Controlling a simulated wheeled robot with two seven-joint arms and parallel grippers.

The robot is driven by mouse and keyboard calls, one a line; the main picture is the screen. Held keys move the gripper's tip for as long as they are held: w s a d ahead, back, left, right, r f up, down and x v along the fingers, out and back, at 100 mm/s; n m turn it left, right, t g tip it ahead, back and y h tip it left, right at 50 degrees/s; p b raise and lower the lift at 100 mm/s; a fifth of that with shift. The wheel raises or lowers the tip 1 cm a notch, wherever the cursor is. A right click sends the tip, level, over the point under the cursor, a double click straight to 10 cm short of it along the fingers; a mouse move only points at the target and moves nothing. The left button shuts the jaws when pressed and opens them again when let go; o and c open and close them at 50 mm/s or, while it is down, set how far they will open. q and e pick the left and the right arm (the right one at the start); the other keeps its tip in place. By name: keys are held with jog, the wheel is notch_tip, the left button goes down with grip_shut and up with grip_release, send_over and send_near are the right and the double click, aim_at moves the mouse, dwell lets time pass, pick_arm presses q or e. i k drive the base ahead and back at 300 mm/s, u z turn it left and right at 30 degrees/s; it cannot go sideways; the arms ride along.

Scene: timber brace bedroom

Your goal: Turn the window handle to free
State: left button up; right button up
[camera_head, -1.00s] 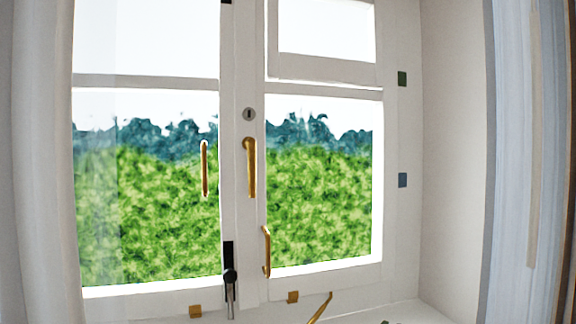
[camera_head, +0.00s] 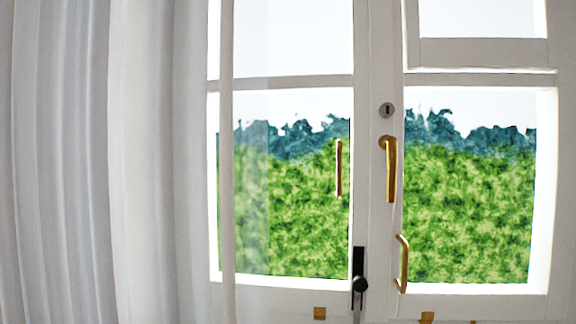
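The window (camera_head: 377,230) is a white timber frame with two sashes, and it looks shut. A brass pull (camera_head: 403,264) sits lower on the right sash. Another slim brass bar (camera_head: 339,168) shows in front of the left pane. A black fitting with a knob (camera_head: 359,284) is low on the middle stile. I cannot tell from the picture which of these the task means. Neither gripper is in view.
White curtains (camera_head: 60,160) fill the left side, and a sheer edge overlaps the left sash. Small brass blocks (camera_head: 320,313) sit along the bottom rail. The space in front of the right pane looks clear.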

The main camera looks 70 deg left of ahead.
aim_at(388, 143)
jog(key=u, duration=3.1)
jog(key=k, duration=1)
jog(key=z, duration=2.3)
